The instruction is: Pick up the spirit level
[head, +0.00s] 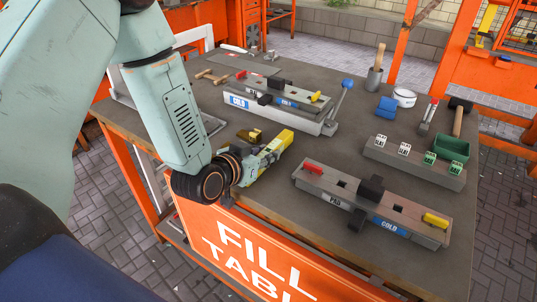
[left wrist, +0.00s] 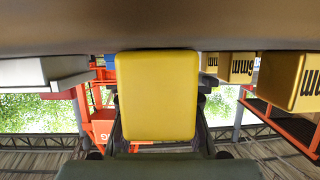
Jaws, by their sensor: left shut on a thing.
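The yellow spirit level (head: 281,141) is at my left gripper (head: 262,156), over the front left part of the grey work table (head: 235,112). The gripper is shut on it, and my wrist and fingers hide part of its length. In the left wrist view, a yellow face of the spirit level (left wrist: 157,95) fills the middle, between dark finger parts on both sides. I cannot tell whether it touches the table top. My right gripper is not in view.
A long grey block with "COLD" labels (head: 335,202) lies to the right of my gripper, and a similar one (head: 270,110) behind it. A green bin (head: 452,148), a white tub (head: 404,97) and a blue block (head: 386,107) stand farther right. The table's front edge is close below my gripper.

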